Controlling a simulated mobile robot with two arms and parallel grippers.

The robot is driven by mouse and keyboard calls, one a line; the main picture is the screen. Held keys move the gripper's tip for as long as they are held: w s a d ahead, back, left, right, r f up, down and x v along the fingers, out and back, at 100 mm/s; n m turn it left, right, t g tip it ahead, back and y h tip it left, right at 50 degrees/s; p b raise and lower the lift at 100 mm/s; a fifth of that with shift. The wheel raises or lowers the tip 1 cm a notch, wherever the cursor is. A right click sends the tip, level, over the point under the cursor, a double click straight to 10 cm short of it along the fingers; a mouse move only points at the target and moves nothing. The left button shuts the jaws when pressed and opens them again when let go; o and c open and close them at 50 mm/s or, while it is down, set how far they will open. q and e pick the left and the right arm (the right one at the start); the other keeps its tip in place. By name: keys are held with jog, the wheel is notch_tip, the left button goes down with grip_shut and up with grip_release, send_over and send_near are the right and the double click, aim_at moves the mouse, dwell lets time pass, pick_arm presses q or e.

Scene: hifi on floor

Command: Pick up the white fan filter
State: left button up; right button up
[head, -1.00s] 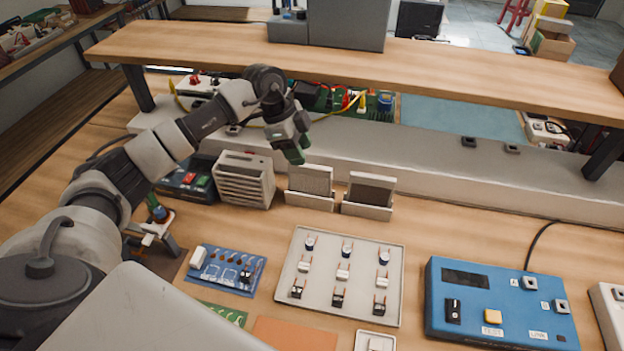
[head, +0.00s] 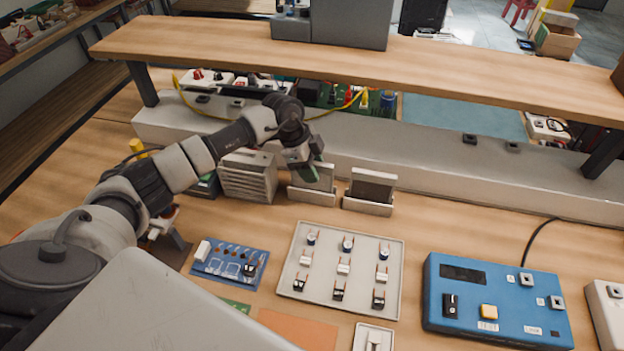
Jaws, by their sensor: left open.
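The white fan filter appears to be the pale, flat panel (head: 325,185) standing upright in a light slotted holder (head: 312,199) at the middle of the bench. A similar panel with a dark mesh face (head: 372,187) stands in a second holder just right of it. My left gripper (head: 314,171) is open and points down at the top of the pale panel, covering part of it. I cannot tell whether the fingers touch it or straddle its edge. My right gripper is not in view.
A slatted beige box (head: 248,177) stands close left of the holders. In front lie a tray of small parts (head: 318,243), a blue circuit card (head: 230,262) and a blue control box (head: 497,300). A wooden shelf (head: 400,60) spans above and behind.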

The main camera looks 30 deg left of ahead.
pick_arm(q)
jog(key=shift+f, duration=0.2)
dwell(0.4)
jog(key=shift+c, duration=0.2)
grip_shut()
jog(key=shift+r, duration=0.5)
notch_tip(320, 180, up, 4)
jog(key=shift+f+b, duration=0.1)
jog(key=shift+b, duration=0.55)
jog(key=s+d+r+b, duration=0.2)
jog(key=s+d+r, duration=0.3)
jog(key=d, duration=0.5)
notch_tip(320, 180, up, 9)
jog(key=p, duration=0.6)
jog(key=shift+d, duration=0.3)
